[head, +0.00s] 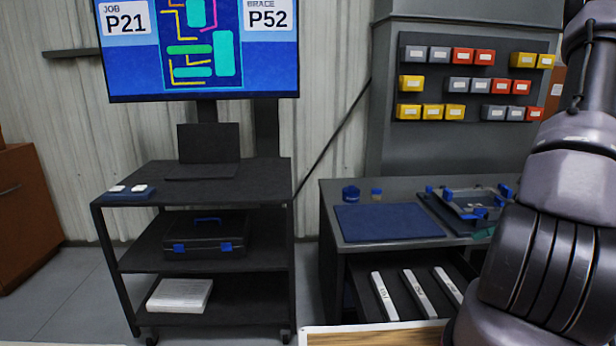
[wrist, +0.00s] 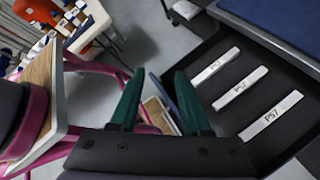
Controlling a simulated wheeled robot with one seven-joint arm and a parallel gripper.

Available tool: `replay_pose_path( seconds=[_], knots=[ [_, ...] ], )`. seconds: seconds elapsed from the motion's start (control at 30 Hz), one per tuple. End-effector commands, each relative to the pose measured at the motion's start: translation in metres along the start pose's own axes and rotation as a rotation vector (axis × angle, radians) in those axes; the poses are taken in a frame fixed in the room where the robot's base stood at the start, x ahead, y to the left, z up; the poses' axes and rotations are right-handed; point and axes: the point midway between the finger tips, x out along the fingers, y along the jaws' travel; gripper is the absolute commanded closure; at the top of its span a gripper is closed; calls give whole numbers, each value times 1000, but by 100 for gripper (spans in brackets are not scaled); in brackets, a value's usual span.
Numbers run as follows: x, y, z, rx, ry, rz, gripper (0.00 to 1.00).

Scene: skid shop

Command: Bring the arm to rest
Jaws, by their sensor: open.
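My arm (head: 555,220) fills the right side of the head view, and its gripper is outside that view. In the wrist view my gripper (wrist: 157,98) shows two green fingers spread apart with nothing between them. It hangs beside an open dark drawer (wrist: 205,62) that holds several white labelled bars, one marked P51 (wrist: 270,117). The drawer (head: 352,296) also shows in the head view, below the workbench (head: 335,222). The gripper does not appear to touch the bars.
A blue mat (head: 388,222) and a grey fixture with blue clamps (head: 470,205) lie on the bench. A black cart (head: 205,188) with a laptop and a case stands left. A wood-topped table with pink legs (wrist: 85,68) is close to the gripper in the wrist view.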

Motion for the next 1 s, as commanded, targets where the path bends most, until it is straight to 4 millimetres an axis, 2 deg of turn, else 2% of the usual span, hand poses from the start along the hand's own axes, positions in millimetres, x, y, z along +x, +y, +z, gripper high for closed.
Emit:
replay_pose_path(
  seconds=[0.03, 0.1, 0.4, 0.7, 1.0],
  knots=[
    [0, 11, 22, -99, 55, 5, 53],
    [2, 26, 46, -231, 131, 14, 53],
    [9, 100, 130, -808, 434, 37, 53],
    [12, 182, 186, -1399, 702, 14, 53],
    [5, 260, 220, -1949, 921, -84, 53]
  ],
)
